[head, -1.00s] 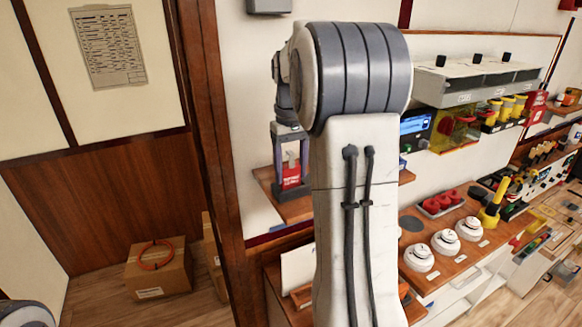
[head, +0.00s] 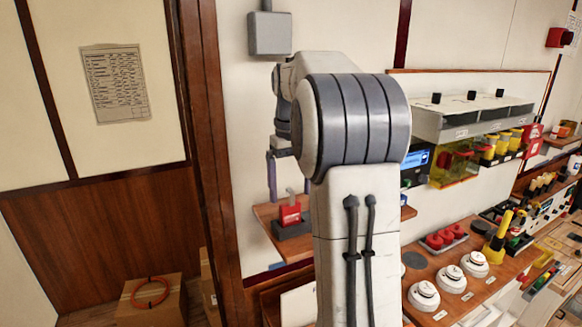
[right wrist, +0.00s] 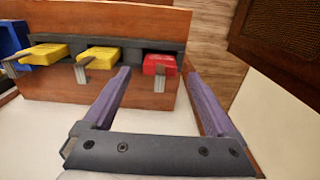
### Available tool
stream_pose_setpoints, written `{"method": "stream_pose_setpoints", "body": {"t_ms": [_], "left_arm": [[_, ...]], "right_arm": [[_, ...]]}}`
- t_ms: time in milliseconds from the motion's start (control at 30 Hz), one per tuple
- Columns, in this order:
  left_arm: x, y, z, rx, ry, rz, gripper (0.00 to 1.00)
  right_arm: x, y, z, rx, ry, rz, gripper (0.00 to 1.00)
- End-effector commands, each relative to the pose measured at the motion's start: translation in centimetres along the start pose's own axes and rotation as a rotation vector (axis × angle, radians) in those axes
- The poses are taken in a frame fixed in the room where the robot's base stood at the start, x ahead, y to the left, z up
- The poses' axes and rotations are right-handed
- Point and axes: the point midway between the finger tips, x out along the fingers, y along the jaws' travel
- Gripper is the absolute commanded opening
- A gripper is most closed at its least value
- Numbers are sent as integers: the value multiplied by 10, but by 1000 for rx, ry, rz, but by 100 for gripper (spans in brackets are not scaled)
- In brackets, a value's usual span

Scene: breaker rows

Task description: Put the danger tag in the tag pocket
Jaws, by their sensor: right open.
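The red danger tag (head: 290,213) stands in a dark holder (head: 293,230) on a small wooden shelf, partly beside my arm in the head view. In the right wrist view the red tag (right wrist: 160,64) sits at the right end of the dark holder (right wrist: 130,50), with a grey clip at its front. My right gripper (head: 289,195) is open, its fingers just above the tag, one to each side and apart from it. I cannot tell which part is the tag pocket. My left gripper is not in view.
Yellow tags (right wrist: 98,56) sit left of the red one in the same holder. A grey box (head: 269,33) hangs on the wall above. A wooden post (head: 207,130) stands left of the shelf. White round devices (head: 424,296) stand on the bench at right.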

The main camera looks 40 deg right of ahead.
Motion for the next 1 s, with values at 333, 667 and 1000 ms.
{"method": "stream_pose_setpoints", "body": {"t_ms": [333, 667, 1000], "left_arm": [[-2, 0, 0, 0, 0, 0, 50], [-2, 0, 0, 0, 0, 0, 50], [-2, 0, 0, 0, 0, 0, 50]], "right_arm": [[-61, 0, -1, 0, 1, 0, 92], [-70, 0, 0, 0, -1, 0, 92], [-34, -108, 12, -203, 8, -19, 92]]}}
